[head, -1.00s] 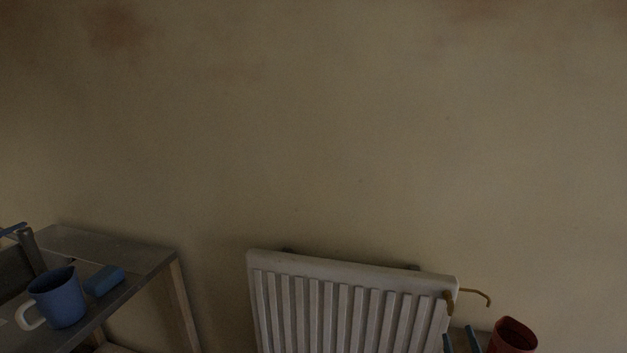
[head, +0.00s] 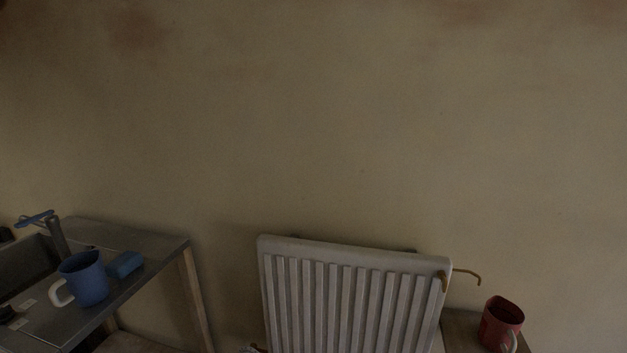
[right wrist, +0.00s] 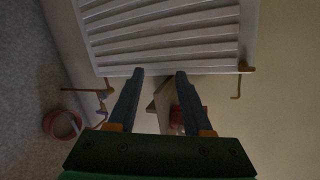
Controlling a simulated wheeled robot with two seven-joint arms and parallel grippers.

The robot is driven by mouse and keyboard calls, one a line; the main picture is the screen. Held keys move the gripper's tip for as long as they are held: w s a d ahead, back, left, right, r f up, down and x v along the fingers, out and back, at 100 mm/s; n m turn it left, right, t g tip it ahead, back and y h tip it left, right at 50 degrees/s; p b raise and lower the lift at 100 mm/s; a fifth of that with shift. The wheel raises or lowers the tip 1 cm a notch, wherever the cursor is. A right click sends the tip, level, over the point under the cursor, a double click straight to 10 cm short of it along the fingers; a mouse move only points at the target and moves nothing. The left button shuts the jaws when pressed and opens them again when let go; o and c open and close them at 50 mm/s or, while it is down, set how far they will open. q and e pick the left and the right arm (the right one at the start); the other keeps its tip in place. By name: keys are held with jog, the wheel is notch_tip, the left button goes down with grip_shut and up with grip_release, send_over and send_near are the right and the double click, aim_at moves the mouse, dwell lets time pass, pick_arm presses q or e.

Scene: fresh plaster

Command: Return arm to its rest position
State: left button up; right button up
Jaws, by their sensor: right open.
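My right gripper (right wrist: 160,74) shows in the right wrist view with its two blue fingers apart. Nothing is held between them. The white radiator (right wrist: 165,30) lies beyond the fingertips, and a small wooden table (right wrist: 158,100) with a red object on it shows behind and between the fingers. Neither gripper shows in the head view now, and my left gripper is in no view.
The radiator (head: 350,262) has a brass pipe (head: 468,272). A red mug (head: 501,325) stands right. A pinkish round container (right wrist: 62,124) is on the floor.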

jog(key=s+a+f+n+g+y, duration=0.1)
jog(key=s+a+f+n+g, duration=0.2)
jog(key=s+f+n, duration=0.45)
jog(key=s+a+f+n+g+y, duration=0.1)
jog(key=s+a+f+n+g, duration=0.3)
jog(key=s+f, duration=0.55)
jog(key=s+d+f+n+g, duration=0.1)
jog(key=s+f+n+g, duration=0.2)
jog(key=s+n, duration=0.3)
jog(key=s+d+f+n+g+h, duration=0.1)
jog(key=s+f+n+g, duration=0.2)
jog(key=s, duration=1.3)
notch_tip(320, 180, down, 2)
jog(key=n, duration=0.4)
jog(key=shift+s, duration=0.1)
